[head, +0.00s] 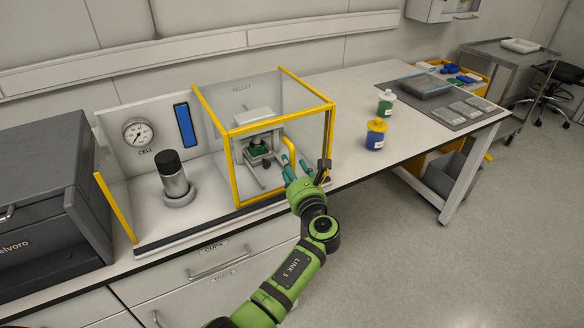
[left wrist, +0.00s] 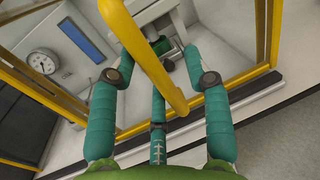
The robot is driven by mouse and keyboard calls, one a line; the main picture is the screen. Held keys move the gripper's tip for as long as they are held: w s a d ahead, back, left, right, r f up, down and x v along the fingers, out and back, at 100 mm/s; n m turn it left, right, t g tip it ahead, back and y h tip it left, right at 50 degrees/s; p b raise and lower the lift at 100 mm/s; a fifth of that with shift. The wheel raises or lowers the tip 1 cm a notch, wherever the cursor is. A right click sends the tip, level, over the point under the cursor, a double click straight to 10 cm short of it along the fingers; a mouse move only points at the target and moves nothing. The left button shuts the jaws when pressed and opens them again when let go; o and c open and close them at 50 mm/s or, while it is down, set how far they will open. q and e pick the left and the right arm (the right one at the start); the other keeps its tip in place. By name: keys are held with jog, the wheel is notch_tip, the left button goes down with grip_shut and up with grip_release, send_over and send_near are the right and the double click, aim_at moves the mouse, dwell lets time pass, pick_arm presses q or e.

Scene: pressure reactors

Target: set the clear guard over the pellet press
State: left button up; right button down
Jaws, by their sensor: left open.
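The clear guard (head: 282,127), a see-through box with yellow edges, encloses the pellet press (head: 257,148) on the bench. Its lower front edge is close to the bench front; I cannot tell whether it is fully seated. The press, with a green part, shows through the panels and partly in the left wrist view (left wrist: 166,42). A bent yellow handle (head: 291,150) is on the guard's front. My left gripper (head: 304,168) is open in front of the guard. In the left wrist view the handle (left wrist: 150,62) passes between its spread teal fingers (left wrist: 158,75). My right gripper is out of view.
Left of the guard are a metal cell (head: 175,182) with black top, a gauge (head: 139,134) and a dark grey cabinet (head: 50,205). Right of it stand a blue jar with yellow lid (head: 375,136), a green-and-white bottle (head: 386,103) and a grey tray (head: 427,85). Bench between is clear.

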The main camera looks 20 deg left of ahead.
pick_arm(q)
jog(key=v, duration=0.7)
jog(key=s+f+n+g+h, duration=0.2)
jog(key=s+f+h, duration=0.1)
jog(key=f, duration=0.8)
jog(key=s+f+n+g+h, duration=0.1)
jog(key=s+f+g+h, duration=0.1)
jog(key=f, duration=1)
jog(key=s+f+n+g+h, duration=0.3)
jog(key=s+f+n, duration=0.2)
jog(key=s+f, duration=0.85)
jog(key=s+a+f+n+g+h, duration=0.1)
jog(key=s+f+n, duration=0.4)
jog(key=s, duration=0.6)
jog(key=s+a+f+n+g+h, duration=0.1)
jog(key=s+f+n+g, duration=0.2)
jog(key=s+f+n, duration=0.3)
jog(key=s+a+f+n+g+h, duration=0.1)
jog(key=s+f+n, duration=0.4)
jog(key=s, duration=1.1)
jog(key=shift+a+f+n+g, duration=0.15)
jog(key=shift+a+n+g, duration=0.35)
jog(key=shift+n, duration=0.5)
